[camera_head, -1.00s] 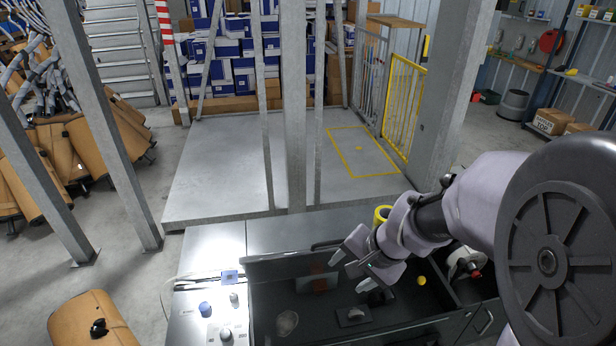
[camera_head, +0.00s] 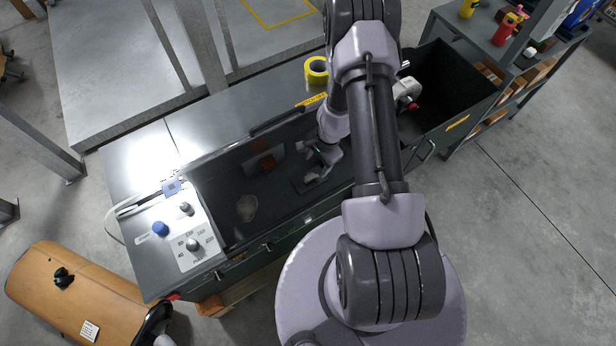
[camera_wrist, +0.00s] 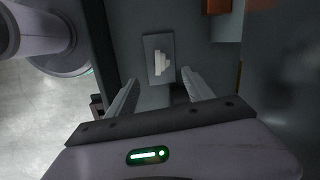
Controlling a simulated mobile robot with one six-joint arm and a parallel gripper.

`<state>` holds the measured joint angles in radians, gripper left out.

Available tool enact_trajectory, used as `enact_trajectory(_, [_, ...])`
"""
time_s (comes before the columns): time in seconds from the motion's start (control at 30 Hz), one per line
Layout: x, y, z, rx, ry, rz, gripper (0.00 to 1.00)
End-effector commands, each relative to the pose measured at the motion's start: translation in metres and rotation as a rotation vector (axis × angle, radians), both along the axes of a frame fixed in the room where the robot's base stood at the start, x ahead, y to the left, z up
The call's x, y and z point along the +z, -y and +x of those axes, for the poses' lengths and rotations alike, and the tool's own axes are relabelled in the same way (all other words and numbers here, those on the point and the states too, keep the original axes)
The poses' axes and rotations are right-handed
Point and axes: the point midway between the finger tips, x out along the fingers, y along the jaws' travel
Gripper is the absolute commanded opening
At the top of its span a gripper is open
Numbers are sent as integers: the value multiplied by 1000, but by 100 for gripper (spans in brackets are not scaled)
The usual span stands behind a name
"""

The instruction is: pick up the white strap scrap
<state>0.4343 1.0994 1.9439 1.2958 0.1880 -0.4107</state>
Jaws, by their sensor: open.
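A small white piece with a stepped outline (camera_wrist: 161,63), which looks like the white strap scrap, lies on a grey rectangular pad (camera_wrist: 151,43) in the wrist view. My gripper (camera_wrist: 160,76) is open and empty, its two pale fingers spread either side of the line toward the piece, which shows just beyond the fingertips. I cannot tell the exact height gap. In the head view my gripper (camera_head: 320,160) reaches down into the dark bench trough, largely covering the pad and the piece.
A pale, translucent round item (camera_head: 247,208) lies left in the trough. Trough walls surround my gripper. A yellow tape roll (camera_head: 316,70) stands on the back ledge. A control panel with knobs (camera_head: 193,243) is at left, a white-and-red tool (camera_head: 406,92) at right.

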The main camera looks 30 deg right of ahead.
Motion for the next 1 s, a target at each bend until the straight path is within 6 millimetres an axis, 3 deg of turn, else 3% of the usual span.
enact_trajectory(0.03, [-20,-2,1,1,-1,1,61])
enact_trajectory(0.1, [-33,-4,3,1,-1,1,61])
enact_trajectory(0.33, [-52,-7,7,2,0,1,61])
enact_trajectory(0.53, [-91,-12,14,1,0,1,61])
enact_trajectory(0.77, [-94,-12,16,2,1,0,61])
enact_trajectory(1.0, [-93,-12,16,2,1,1,14])
